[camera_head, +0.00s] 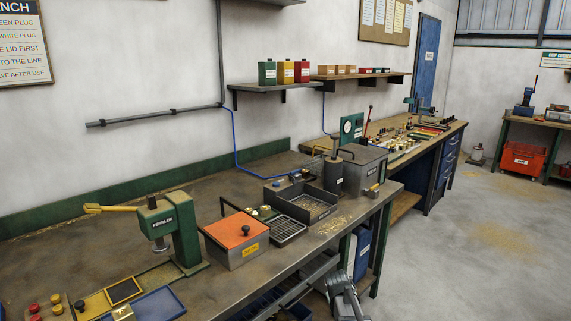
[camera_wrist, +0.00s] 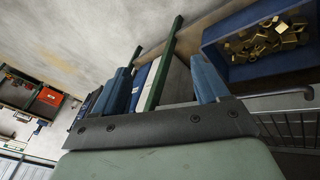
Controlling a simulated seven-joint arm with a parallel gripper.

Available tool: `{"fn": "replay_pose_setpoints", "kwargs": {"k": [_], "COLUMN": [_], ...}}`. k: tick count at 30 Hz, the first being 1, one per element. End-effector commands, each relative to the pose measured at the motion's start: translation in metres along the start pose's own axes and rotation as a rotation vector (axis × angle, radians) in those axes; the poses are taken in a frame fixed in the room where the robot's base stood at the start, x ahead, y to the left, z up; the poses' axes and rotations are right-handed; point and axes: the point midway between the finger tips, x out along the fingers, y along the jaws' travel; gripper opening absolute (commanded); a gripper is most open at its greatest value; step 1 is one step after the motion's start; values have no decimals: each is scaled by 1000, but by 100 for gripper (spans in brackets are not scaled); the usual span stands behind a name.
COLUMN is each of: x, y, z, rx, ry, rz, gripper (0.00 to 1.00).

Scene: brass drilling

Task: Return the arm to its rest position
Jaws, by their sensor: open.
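My gripper (camera_wrist: 160,64) shows in the wrist view with its two blue-grey fingers spread apart and nothing between them. It is low beside the workbench, with a green bench leg (camera_wrist: 163,65) seen beyond the gap between the fingers. In the head view a grey part of my arm (camera_head: 345,295) shows at the bottom, in front of the bench's lower level and below the bench top (camera_head: 340,222). The fingertips cannot be made out in the head view.
A blue bin of brass pieces (camera_wrist: 262,52) is at the upper right of the wrist view, above a dark wire rack (camera_wrist: 292,128). The bench carries a green press (camera_head: 183,232), an orange-lidded box (camera_head: 236,240) and a dark tray (camera_head: 325,198). Open floor (camera_head: 450,270) lies right.

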Motion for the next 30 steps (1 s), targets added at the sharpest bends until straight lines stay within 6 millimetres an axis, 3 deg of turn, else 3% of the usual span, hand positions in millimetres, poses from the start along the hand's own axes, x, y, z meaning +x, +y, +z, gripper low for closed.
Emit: {"fn": "replay_pose_setpoints", "kwargs": {"k": [1, 6, 15, 24, 30], "x": [14, 52, 104, 134, 135], "y": [-2, -8, -22, -46, -77], "z": [22, 82, 191, 303, 380], "rx": [-3, -15, -30, -38, -23], "ry": [-24, -93, -211, -331, -442], "rz": [-5, -22, -58, -108, -166], "gripper": [74, 74, 74, 74, 74]}}
